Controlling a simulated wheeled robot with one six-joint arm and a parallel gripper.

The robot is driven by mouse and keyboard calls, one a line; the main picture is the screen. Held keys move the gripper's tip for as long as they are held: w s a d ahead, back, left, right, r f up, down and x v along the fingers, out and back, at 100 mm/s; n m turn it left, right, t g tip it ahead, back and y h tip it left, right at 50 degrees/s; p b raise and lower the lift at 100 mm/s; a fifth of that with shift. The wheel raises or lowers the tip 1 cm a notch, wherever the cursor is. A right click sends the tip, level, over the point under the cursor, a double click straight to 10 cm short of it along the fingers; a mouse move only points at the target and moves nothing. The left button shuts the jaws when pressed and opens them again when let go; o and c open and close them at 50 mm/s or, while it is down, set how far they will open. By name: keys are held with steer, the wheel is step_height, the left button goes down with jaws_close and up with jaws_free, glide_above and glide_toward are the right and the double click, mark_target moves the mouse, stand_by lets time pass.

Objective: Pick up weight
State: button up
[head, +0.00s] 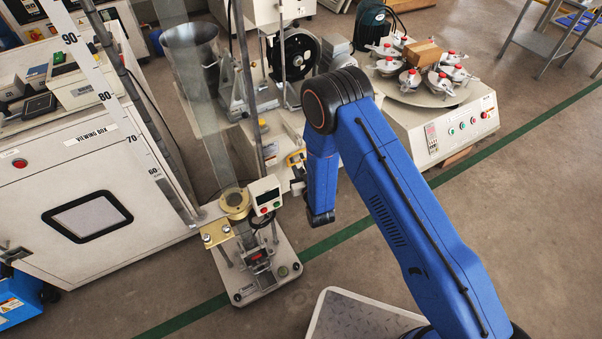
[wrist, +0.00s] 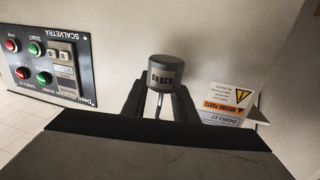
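The weight (wrist: 166,73) is a dark grey cylinder with a small label, on a thin metal stem, in the middle of the wrist view. My gripper (wrist: 160,90) has its two dark fingers apart, one on each side of the stem, with the weight at their tips. I cannot tell whether the fingers touch the weight. In the head view my blue arm reaches down over the machines, and I cannot make out the fingers or the weight there.
A control panel (wrist: 45,55) with red and green buttons is left of the weight, and a warning label (wrist: 228,97) is to its right. In the head view, a viewing box (head: 90,200), a clear-tube stand (head: 262,275) and a round-topped machine (head: 445,130) stand close around. Open floor (head: 530,220) lies at the right.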

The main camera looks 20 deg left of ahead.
jaws_close()
steer(key=shift+r, duration=0.1)
